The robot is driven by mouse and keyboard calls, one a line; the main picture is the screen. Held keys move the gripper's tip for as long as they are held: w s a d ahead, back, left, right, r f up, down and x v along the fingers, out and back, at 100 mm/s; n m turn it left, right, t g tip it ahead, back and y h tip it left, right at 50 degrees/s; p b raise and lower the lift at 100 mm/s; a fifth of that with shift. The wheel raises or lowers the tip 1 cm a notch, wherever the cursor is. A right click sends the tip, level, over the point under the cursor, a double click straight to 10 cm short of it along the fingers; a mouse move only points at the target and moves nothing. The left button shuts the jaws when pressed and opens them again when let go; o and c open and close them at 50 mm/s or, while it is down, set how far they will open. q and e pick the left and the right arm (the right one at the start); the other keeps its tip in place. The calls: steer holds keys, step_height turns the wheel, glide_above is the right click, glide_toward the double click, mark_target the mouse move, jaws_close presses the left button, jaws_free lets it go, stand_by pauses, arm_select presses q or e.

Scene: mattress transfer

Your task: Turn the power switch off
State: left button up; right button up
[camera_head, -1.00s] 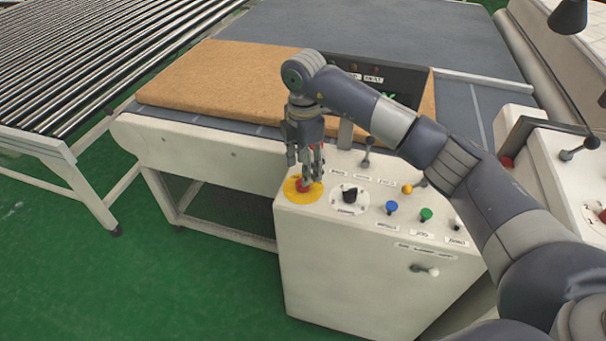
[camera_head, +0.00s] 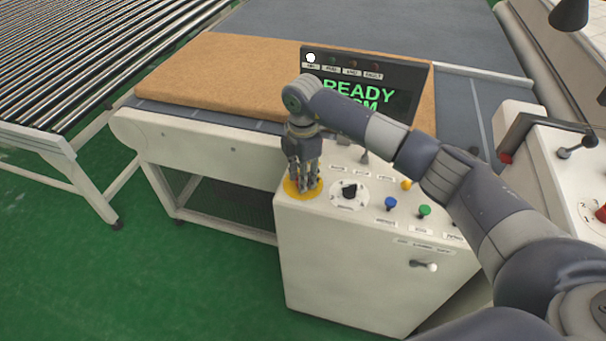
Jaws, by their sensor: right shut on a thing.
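A white control console (camera_head: 365,275) stands in the middle, with a black rotary knob (camera_head: 350,190) on a white dial. I cannot tell by label which control is the power switch. My right gripper (camera_head: 303,186) points down at the yellow disc (camera_head: 290,189) at the console's left corner. Its fingers are shut around the red button there, which they hide. My left gripper is not in view.
Blue (camera_head: 390,202) and green (camera_head: 424,210) buttons and a yellow one (camera_head: 406,184) sit right of the knob. A screen (camera_head: 345,92) behind my arm shows green "READY" and a lit white lamp. A brown mattress (camera_head: 220,75) lies on the conveyor behind.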

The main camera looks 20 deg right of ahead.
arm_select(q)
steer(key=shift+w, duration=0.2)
arm_select(e)
steer(key=shift+n+b, duration=0.45)
steer(key=shift+n, duration=0.05)
steer(key=shift+f+n+b, duration=0.15)
steer(key=shift+n+b, duration=0.65)
steer(key=shift+n, duration=0.4)
steer(key=n+b, duration=0.2)
steer(key=n, duration=0.1)
steer(key=shift+n, duration=0.3)
steer(key=n+b, duration=0.2)
steer(key=n, duration=0.1)
steer(key=shift+n+b, duration=0.3)
steer(key=n+b, duration=0.2)
steer(key=n, duration=0.1)
arm_select(q)
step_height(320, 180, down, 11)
steer(key=b, duration=0.1)
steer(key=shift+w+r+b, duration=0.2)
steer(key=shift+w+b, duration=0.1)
arm_select(e)
steer(key=shift+n, duration=2.1)
steer(key=shift+r, duration=0.2)
